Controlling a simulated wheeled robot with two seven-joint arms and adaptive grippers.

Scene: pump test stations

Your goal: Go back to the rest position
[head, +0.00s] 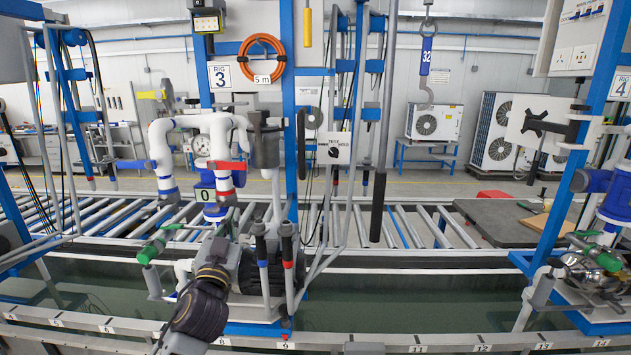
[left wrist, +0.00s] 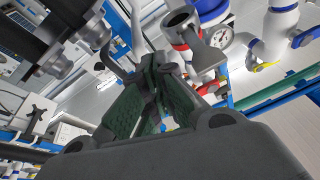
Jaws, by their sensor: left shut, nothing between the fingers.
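My left gripper (head: 220,242) reaches up from the bottom of the head view, in front of the pump rig 3 pipework. In the left wrist view its green-padded fingers (left wrist: 155,85) are together with nothing between them. Behind the fingers in that view are a grey cylindrical fitting (left wrist: 186,28), a round gauge (left wrist: 220,38) and white pipes (left wrist: 278,30). In the head view the white pipes (head: 220,130) of rig 3 stand above the gripper. Whether the gripper touches the pipework cannot be told. My right gripper is not in view.
A green-handled valve (head: 152,248) is close to the left of my left gripper. A roller conveyor (head: 420,228) runs behind, and a hook labelled 32 (head: 427,55) hangs at the back.

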